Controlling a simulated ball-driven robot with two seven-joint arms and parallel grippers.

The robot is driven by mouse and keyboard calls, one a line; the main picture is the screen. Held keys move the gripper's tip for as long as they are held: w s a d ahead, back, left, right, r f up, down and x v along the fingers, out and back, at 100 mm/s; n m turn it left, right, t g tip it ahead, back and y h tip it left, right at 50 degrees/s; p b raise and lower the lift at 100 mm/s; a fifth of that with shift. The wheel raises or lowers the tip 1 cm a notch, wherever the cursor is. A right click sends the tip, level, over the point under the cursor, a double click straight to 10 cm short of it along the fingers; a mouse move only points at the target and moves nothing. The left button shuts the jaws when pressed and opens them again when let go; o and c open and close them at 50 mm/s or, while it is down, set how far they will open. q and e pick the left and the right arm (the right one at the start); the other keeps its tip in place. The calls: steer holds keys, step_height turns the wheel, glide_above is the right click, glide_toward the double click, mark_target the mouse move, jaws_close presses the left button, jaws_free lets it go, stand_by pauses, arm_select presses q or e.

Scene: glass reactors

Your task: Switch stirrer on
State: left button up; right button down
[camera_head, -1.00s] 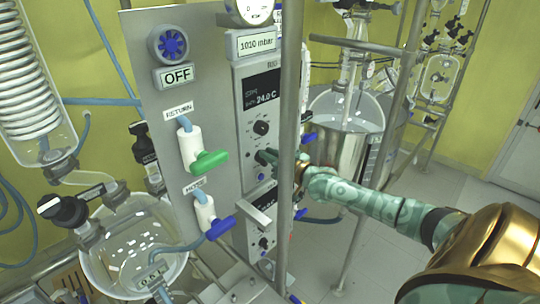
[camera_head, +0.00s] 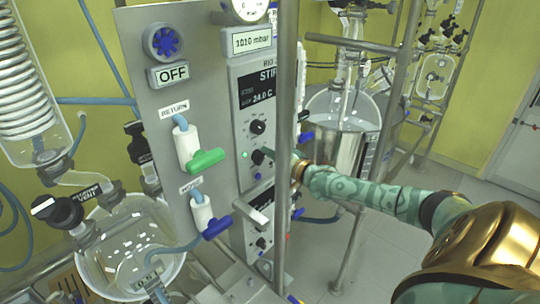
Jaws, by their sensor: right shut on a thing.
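The stirrer control unit (camera_head: 242,120) is a grey upright panel right of the valve board. Its dark display (camera_head: 262,90) shows "STIR", partly cut off by a pole, and "24.0 C". An upper black knob (camera_head: 258,127) sits below the display. A lower black knob (camera_head: 257,157) sits under it, with a small lit green lamp (camera_head: 245,155) to its left. My right gripper (camera_head: 268,158) reaches in behind the pole from the right and is shut on the lower knob. The pole hides part of the gripper. My left gripper is not in view.
A vertical metal pole (camera_head: 287,90) stands before the unit.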

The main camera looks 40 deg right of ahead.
steer(key=shift+d+f+m, duration=0.1)
steer(key=shift+f+m, duration=0.1)
steer(key=shift+m, duration=0.6)
steer(key=c, duration=1.4)
jaws_free()
steer(key=s+p, duration=0.1)
steer(key=s, duration=0.4)
steer(key=s+d+p, duration=0.1)
steer(key=s, duration=0.5)
steer(key=s+p, duration=0.1)
steer(key=s, duration=0.4)
steer(key=shift+s+d+p, duration=0.15)
steer(key=shift+d+p, duration=0.1)
steer(key=shift+p, duration=0.15)
